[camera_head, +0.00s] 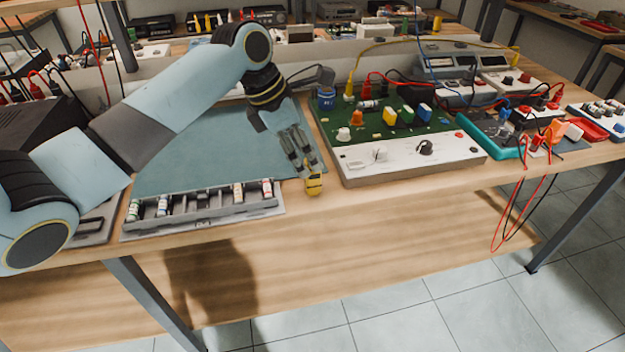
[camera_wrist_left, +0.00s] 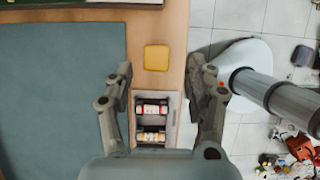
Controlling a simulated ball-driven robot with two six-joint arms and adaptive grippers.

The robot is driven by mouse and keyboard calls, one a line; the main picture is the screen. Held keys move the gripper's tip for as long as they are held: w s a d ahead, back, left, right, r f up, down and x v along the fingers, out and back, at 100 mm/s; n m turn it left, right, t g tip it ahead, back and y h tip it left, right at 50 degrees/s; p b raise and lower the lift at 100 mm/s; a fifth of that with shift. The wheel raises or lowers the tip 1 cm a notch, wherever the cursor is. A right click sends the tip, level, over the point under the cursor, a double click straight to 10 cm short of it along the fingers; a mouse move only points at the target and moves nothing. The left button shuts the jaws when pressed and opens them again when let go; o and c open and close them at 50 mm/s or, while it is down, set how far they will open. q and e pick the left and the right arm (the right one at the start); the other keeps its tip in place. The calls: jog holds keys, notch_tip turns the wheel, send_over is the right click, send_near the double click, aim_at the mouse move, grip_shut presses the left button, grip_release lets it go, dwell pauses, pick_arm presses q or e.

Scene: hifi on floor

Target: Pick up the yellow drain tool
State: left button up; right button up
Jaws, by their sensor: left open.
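The yellow drain tool (camera_head: 314,186) is a small yellow block with a dark mark, near the front edge of the wooden bench. It lies between the grey tray and the green-and-white circuit board. In the left wrist view it is a yellow rounded square (camera_wrist_left: 156,58) just ahead of the fingers, between their lines. My left gripper (camera_head: 301,167) reaches down right beside it, its fingertips close to the tool. In the left wrist view the left gripper (camera_wrist_left: 164,80) has its fingers wide apart with nothing held between them. My right gripper is in neither view.
A grey tray (camera_head: 208,218) with several small cylinders sits left of the tool, on the blue-green mat's (camera_head: 185,150) front side. A circuit board (camera_head: 408,172) with knobs and plugs stands close on the right. Red and black cables (camera_head: 512,215) hang over the front edge farther right.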

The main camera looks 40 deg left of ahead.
aim_at(320, 177)
pick_arm(q)
jog(key=x, duration=0.5)
jog(key=b+x, duration=0.1)
jog(key=x, duration=0.2)
jog(key=shift+w, duration=0.3)
jog(key=shift+c, duration=0.4)
grip_shut()
